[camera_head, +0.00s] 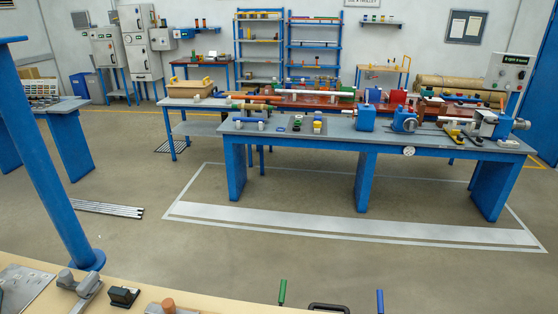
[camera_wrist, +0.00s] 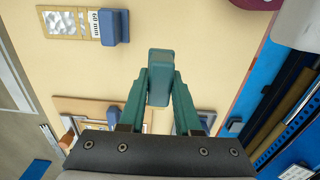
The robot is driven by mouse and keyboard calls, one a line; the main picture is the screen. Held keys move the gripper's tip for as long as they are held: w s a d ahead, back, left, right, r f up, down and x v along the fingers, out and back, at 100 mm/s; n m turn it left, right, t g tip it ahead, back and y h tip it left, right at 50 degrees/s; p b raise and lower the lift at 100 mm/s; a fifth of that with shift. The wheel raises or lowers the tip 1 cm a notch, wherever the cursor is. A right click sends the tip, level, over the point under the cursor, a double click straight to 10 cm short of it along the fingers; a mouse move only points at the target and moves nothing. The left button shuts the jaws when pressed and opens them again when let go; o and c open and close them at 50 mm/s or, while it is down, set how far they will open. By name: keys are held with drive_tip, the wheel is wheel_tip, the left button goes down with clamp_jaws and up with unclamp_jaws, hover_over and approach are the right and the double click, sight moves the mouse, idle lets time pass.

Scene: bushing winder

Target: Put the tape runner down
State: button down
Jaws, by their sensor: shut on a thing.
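My gripper and the held tape runner cannot be made out in the head view.
A blue tray with long pieces (camera_wrist: 270,95) is at right. Bare tabletop surrounds the held piece. A black block (camera_head: 123,297) sits on the near table in the head view.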

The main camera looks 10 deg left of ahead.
drive_tip(key=s+a+f, duration=0.1)
drive_tip(key=a, duration=0.1)
drive_tip(key=s+a+f, duration=0.3)
drive_tip(key=a, duration=0.1)
drive_tip(key=shift+s+a+f, duration=0.15)
drive_tip(key=shift+s+f, duration=0.05)
drive_tip(key=shift+f, duration=0.2)
wheel_tip(320, 180, down, 3)
drive_tip(key=shift+f, duration=0.15)
drive_tip(key=shift+a+f, duration=0.1)
drive_tip(key=shift+f, duration=0.25)
drive_tip(key=c, duration=0.6)
unclamp_jaws()
drive_tip(key=shift+f, duration=0.1)
